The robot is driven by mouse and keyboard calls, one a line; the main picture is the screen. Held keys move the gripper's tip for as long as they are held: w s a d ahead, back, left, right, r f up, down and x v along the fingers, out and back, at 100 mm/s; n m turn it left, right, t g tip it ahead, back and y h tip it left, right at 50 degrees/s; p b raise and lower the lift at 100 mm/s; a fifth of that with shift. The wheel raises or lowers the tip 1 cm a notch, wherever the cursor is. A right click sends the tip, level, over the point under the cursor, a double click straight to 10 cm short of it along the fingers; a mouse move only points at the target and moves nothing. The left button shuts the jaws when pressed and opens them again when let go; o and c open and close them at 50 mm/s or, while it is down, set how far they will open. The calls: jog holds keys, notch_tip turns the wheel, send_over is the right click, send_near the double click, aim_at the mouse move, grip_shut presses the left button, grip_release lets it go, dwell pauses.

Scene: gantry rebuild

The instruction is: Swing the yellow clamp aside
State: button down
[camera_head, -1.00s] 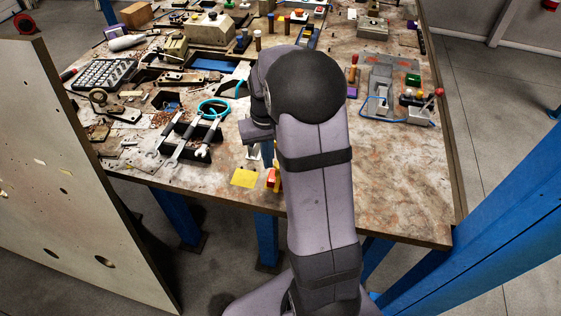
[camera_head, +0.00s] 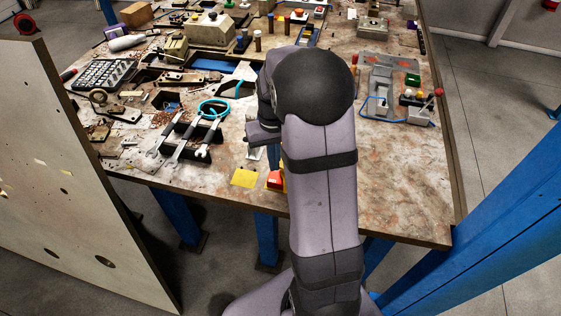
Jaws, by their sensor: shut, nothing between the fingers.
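I cannot make out the yellow clamp for certain. A small red and yellow piece (camera_head: 275,180) sits at the table's front edge, partly covered by my arm, and I cannot tell if it is the clamp or part of it.
A flat yellow square (camera_head: 244,178) lies near the table's front edge. Wrenches (camera_head: 178,140) and a teal ring (camera_head: 213,108) lie left of my arm. A grey fixture with a blue handle (camera_head: 378,104) stands at right. The tabletop (camera_head: 400,180) at front right is bare.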

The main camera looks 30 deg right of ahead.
jog(key=shift+s+d, duration=0.3)
jog(key=shift+s, duration=0.05)
jog(key=shift+s+d, duration=0.1)
dwell(0.3)
jog(key=shift+s+d, duration=0.35)
jog(key=shift+d, duration=0.1)
jog(key=shift+s+d, duration=0.15)
jog(key=shift+d, duration=0.05)
jog(key=shift+s+d+p, duration=0.25)
jog(key=shift+d+p, duration=0.1)
jog(key=shift+d, duration=0.2)
dwell(0.5)
jog(key=shift+s+d, duration=0.25)
jog(key=shift+d, duration=0.3)
